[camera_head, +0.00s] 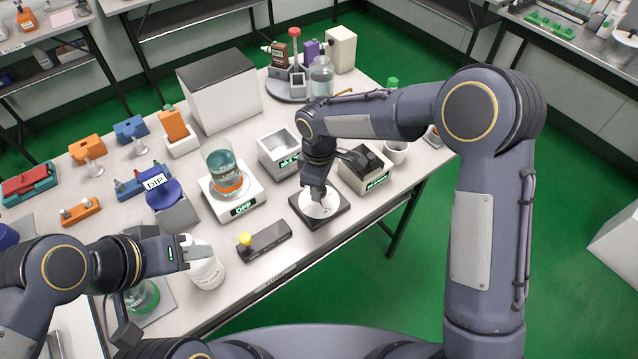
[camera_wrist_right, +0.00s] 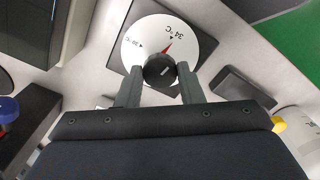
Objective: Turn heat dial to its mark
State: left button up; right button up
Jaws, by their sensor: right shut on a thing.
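The heat dial is a white disc (camera_head: 318,206) on a dark square plate near the front edge of the bench. In the right wrist view the disc (camera_wrist_right: 140,35) carries a "34 °C" label with a small mark and a second label with another mark at the left. Its round black knob (camera_wrist_right: 153,62) has a red pointer (camera_wrist_right: 166,48) aimed up and right, close to the 34 °C mark; exact alignment is hard to judge. My right gripper (camera_wrist_right: 160,70) is shut on the knob, one finger each side. My left gripper (camera_head: 196,250) is beside a white bottle (camera_head: 208,272); its jaw opening is unclear.
A hot plate reading "OFF" (camera_head: 243,208) bears a beaker of teal liquid (camera_head: 222,165) left of the dial. A dark box with a yellow knob (camera_head: 270,240) lies in front. A metal-welled unit (camera_head: 270,150) and a display box (camera_head: 352,182) stand close behind and right.

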jog(key=shift+n, duration=0.8)
jog(key=o, duration=1)
notch_tip(320, 180, up, 8)
jog(key=shift+f, duration=0.1)
